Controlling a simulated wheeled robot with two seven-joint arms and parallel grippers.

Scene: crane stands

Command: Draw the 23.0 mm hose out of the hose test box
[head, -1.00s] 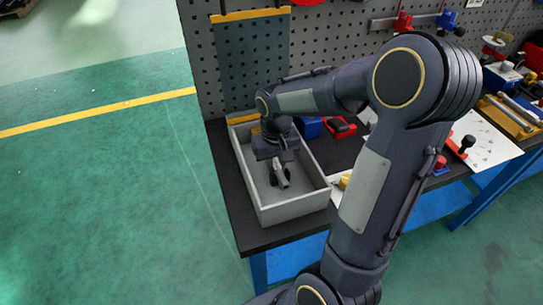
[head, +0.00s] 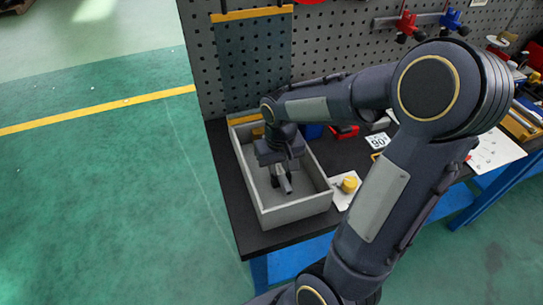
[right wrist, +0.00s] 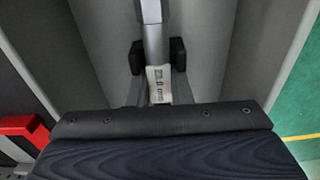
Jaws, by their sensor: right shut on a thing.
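The hose test box (head: 297,210) is a grey open-topped tray on the dark bench top. My right gripper (head: 280,172) points down inside it, and my arm hides part of the box. The gripper is shut on a grey tubular piece, the hose (head: 286,185), which sticks out toward the near end of the box. In the right wrist view the hose (right wrist: 155,42) runs between the two black finger pads of the right gripper (right wrist: 157,56), with a white printed label on it. The hose's size marking is not readable. My left gripper is not in view.
A yellow knob (head: 349,184) on a white plate stands just right of the box. A "90" card (head: 378,141) and a red item (head: 345,131) lie behind it. A perforated panel (head: 340,60) rises at the back. Floor is clear left of the bench.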

